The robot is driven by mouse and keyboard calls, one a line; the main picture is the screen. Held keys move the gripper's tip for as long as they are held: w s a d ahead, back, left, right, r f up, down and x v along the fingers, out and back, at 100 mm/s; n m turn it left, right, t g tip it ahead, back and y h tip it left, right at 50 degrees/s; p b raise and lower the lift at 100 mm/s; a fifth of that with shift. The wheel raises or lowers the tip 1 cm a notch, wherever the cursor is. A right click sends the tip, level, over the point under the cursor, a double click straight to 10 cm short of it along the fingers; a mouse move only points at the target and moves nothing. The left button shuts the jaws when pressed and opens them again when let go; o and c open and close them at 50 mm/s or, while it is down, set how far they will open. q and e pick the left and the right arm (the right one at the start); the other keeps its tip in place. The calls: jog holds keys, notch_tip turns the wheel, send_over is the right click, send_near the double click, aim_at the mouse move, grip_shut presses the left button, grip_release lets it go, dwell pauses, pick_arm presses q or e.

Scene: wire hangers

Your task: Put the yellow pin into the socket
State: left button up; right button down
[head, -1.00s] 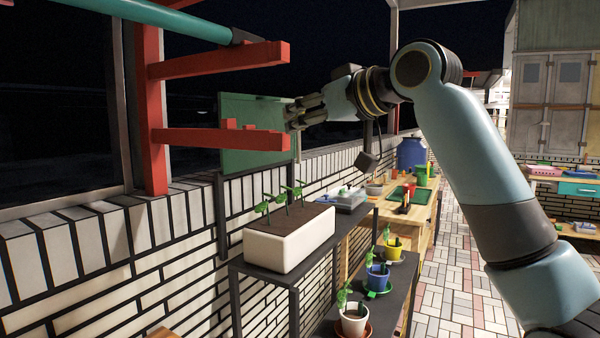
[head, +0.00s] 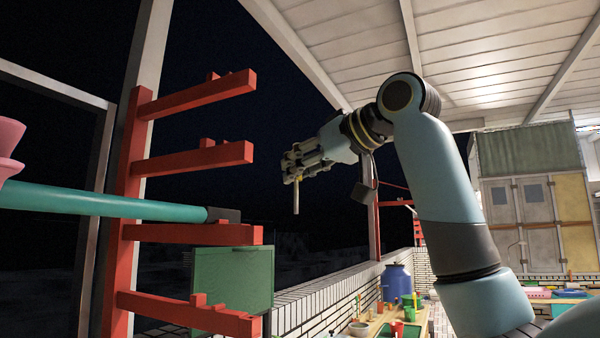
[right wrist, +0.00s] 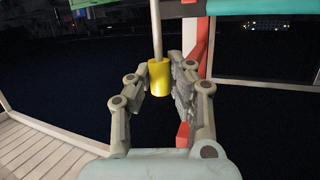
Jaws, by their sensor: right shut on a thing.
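The yellow pin has a yellow head (right wrist: 159,78) and a thin grey shaft. My right gripper (right wrist: 168,70) is shut on the head in the right wrist view, with the shaft running away from the fingers. In the head view my right gripper (head: 292,172) is high, to the right of the red rack, and the pin's shaft (head: 296,200) hangs nearly straight down from it, touching nothing. I cannot make out the socket in either view. My left gripper is not in view.
The red rack (head: 198,157) has several arms reaching right. A teal tube (head: 110,203) with a dark end lies along one arm. A green panel (head: 235,275) stands behind the lower arms. A blue drum (head: 396,283) and workbench are lower right.

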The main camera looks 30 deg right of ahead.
jog(key=shift+r+p, duration=0.1)
jog(key=shift+p, duration=0.3)
jog(key=shift+w+a+p, duration=0.4)
jog(key=shift+w+p, duration=0.05)
jog(key=shift+w+a+p, duration=0.9)
jog(key=shift+w+a, duration=0.25)
jog(key=shift+w, duration=0.3)
jog(key=shift+w+a+p, duration=0.85)
jog(key=shift+w+a, duration=0.3)
jog(key=shift+w, duration=0.3)
jog(key=shift+w+a+f, duration=0.1)
jog(key=shift+w+f, duration=0.1)
jog(key=shift+f, duration=0.6)
jog(key=shift+f, duration=0.7)
jog(key=shift+f+b, duration=0.6)
jog(key=shift+f, duration=0.1)
